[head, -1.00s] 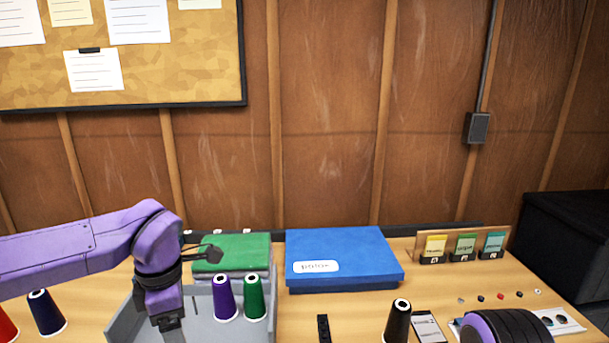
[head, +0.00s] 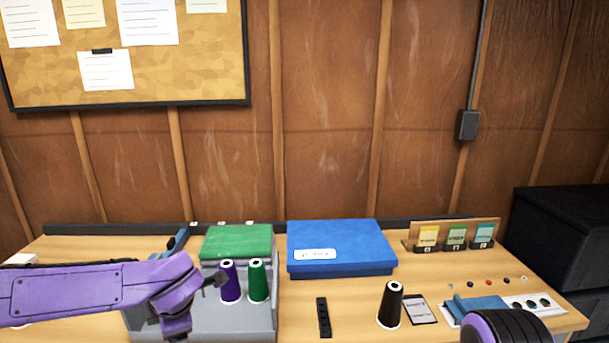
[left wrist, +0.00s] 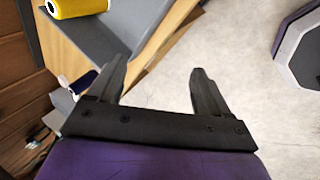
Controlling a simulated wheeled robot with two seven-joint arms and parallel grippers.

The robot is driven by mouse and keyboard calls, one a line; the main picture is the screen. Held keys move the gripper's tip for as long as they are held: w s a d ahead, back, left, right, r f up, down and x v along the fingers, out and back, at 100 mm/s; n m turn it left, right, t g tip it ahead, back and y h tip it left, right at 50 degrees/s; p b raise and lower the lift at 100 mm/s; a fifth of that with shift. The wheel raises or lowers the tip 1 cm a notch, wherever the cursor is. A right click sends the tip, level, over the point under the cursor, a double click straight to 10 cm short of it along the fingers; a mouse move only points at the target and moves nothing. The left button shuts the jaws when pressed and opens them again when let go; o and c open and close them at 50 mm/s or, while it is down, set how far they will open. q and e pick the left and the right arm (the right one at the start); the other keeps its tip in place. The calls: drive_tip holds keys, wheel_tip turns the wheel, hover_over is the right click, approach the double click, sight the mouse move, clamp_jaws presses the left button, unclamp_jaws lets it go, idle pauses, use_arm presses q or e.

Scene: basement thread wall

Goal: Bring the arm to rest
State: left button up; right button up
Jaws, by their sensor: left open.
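My left arm comes in from the left in the head view and bends down in front of the grey thread rack (head: 240,318). Its gripper is below or hidden at the picture's lower edge there. In the left wrist view my left gripper (left wrist: 157,78) is open, with nothing between its fingers and pale floor beyond them. A purple cone (head: 230,284) and a green cone (head: 258,282) stand in the rack, close to my arm. My right gripper is not in view.
A black cone (head: 391,305) stands on the table right of a black strip (head: 323,317). A blue box (head: 340,245) lies behind. The left wrist view shows a yellow spool (left wrist: 78,6), a navy spool (left wrist: 82,82) and the table edge beside open floor.

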use_arm(q)
drive_tip(key=s+f+m+t, duration=0.1)
drive_tip(key=s+f+m, duration=0.25)
drive_tip(key=f, duration=0.65)
drive_tip(key=s+f+m+t, duration=0.25)
drive_tip(key=f+m, duration=0.25)
drive_tip(key=f, duration=0.4)
drive_tip(key=s+a+f+m+g, duration=0.2)
drive_tip(key=s+f+m, duration=0.2)
drive_tip(key=s, duration=0.8)
drive_tip(key=s+a+f+m+g, duration=0.2)
drive_tip(key=s+f+m, duration=0.2)
drive_tip(key=s+f, duration=0.4)
drive_tip(key=s, duration=0.4)
drive_tip(key=shift+f+m, duration=0.3)
drive_tip(key=shift+m, duration=0.05)
drive_tip(key=shift+g, duration=0.25)
